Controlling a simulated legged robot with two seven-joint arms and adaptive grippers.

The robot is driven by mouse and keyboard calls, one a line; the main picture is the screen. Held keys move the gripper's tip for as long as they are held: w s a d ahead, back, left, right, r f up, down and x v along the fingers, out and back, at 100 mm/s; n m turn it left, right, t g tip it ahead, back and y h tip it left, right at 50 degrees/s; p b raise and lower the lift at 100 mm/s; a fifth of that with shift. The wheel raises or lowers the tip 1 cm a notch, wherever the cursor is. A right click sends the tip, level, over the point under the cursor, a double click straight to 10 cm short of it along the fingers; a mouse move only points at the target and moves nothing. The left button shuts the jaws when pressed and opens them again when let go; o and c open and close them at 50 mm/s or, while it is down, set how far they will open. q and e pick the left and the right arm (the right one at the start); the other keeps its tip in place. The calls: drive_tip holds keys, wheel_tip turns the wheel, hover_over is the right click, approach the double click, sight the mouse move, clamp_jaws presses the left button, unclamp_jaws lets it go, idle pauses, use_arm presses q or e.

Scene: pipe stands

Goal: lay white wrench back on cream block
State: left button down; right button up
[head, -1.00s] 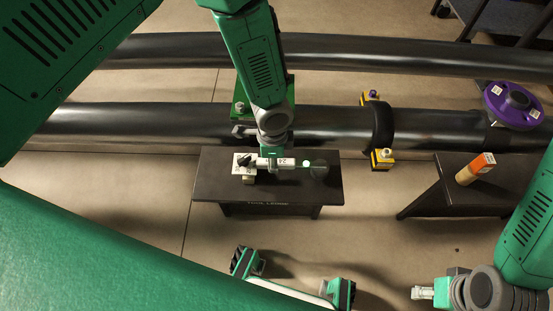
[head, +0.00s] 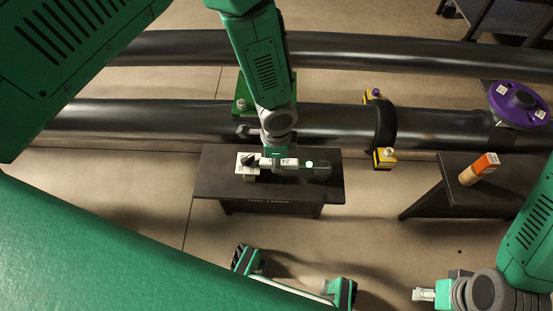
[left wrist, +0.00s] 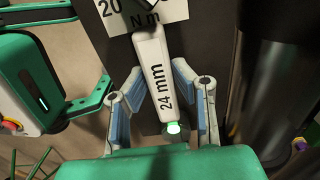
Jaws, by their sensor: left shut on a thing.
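The white wrench (head: 287,163), with a white dial plate (head: 246,163) at its left end, is over the dark tool table. In the left wrist view its handle (left wrist: 161,85) is marked 24 mm and lies between my blue-padded fingers. My left gripper (head: 275,160) reaches down from above and is shut on this handle. A small cream block (head: 250,178) shows under the dial end, mostly hidden; I cannot tell whether the wrench touches it. My right gripper (head: 423,294) is at the lower right, away from the table, with no object seen in it; its finger gap is too small to judge.
The tool table (head: 222,185) has bare top around the wrench. Behind it runs a black pipe (head: 335,122) with a yellow-footed clamp (head: 384,157) and a purple flange (head: 518,105). A second dark table (head: 452,195) at right bears an orange-topped cylinder (head: 485,165).

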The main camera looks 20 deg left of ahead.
use_arm(q)
drive_tip(key=shift+d+f, duration=0.15)
drive_tip(key=shift+f, duration=0.3)
drive_tip(key=c, duration=1.3)
unclamp_jaws()
wheel_tip(320, 180, up, 5)
drive_tip(key=p, duration=0.4)
drive_tip(key=shift+r, duration=0.1)
